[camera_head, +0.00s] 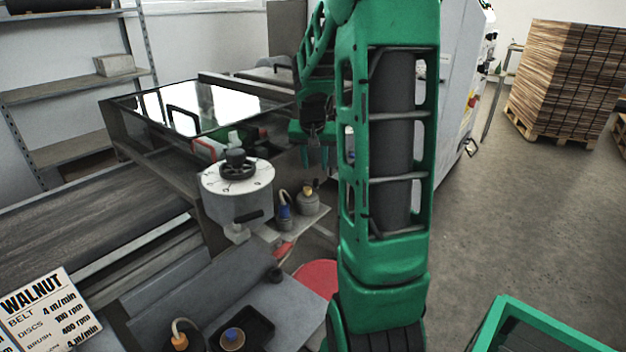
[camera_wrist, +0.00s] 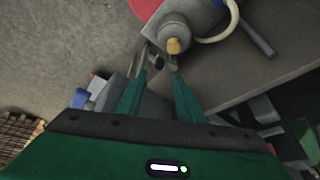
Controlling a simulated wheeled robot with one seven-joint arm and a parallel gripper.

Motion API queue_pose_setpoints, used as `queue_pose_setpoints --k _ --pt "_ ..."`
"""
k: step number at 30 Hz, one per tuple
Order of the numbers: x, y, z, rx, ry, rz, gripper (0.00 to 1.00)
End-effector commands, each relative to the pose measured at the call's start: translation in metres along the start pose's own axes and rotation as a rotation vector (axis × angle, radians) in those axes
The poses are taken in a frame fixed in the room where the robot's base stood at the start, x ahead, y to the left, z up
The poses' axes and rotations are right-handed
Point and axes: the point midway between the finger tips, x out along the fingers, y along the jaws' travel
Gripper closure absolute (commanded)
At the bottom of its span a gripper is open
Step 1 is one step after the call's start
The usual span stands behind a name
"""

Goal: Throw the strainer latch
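My gripper (camera_wrist: 160,82) is open in the wrist view, its two green fingers apart with nothing between them. In the head view my gripper (camera_head: 316,158) hangs over the shelf's far side, partly beside my green arm. The grey pot with a yellow knob (camera_head: 308,199) stands on the small shelf there. The latch is too small to tell in that view.
A white-topped drum (camera_head: 258,180) with a black handwheel and a blue-topped bottle (camera_head: 284,214) stand left of the gripper. A pale hose (camera_wrist: 222,28) and a grey bar (camera_wrist: 257,38) lie close to the housing. A red round thing (camera_head: 316,277) is below the shelf.

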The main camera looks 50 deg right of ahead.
Motion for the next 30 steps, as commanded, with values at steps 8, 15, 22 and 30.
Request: queue_pose_setpoints --k 8,15,22,30 --pt "0.051 0.000 0.002 -0.001 -0.005 0.001 0.66" --pt "0.077 0.001 0.001 -0.001 -0.002 0.001 0.66" --pt "0.083 0.000 0.001 -0.001 -0.001 0.001 0.66" --pt "0.083 0.000 0.001 -0.001 -0.001 0.001 0.90"
